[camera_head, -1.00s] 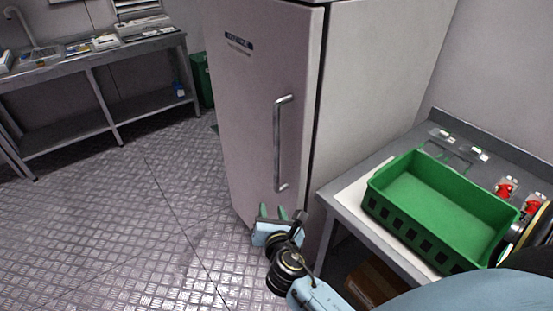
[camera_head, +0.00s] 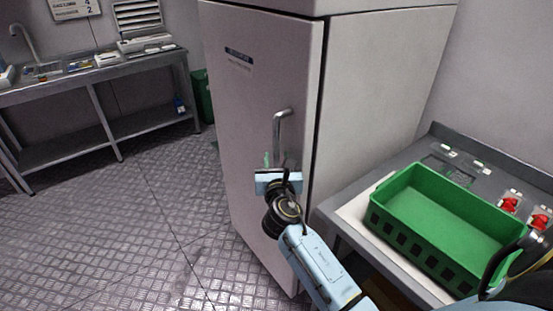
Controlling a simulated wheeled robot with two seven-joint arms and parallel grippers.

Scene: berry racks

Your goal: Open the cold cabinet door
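The cold cabinet door (camera_head: 250,110) is pale grey and looks shut against the cabinet body (camera_head: 375,95), with a dark seam along its right edge. A vertical metal bar handle (camera_head: 279,128) is on the door near that edge. My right gripper (camera_head: 276,161) is in front of the handle's lower half and hides it. One green fingertip shows left of the bar; the other is hard to make out. The fingers look apart, and whether they touch the bar cannot be told. My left gripper is not in view.
A green crate (camera_head: 378,218) stands on a grey worktable (camera_head: 352,222) right of the cabinet, near red switches (camera_head: 509,204). A metal bench (camera_head: 90,88) and a green bin (camera_head: 203,97) stand at the back left. The floor (camera_head: 130,225) left of the door is clear.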

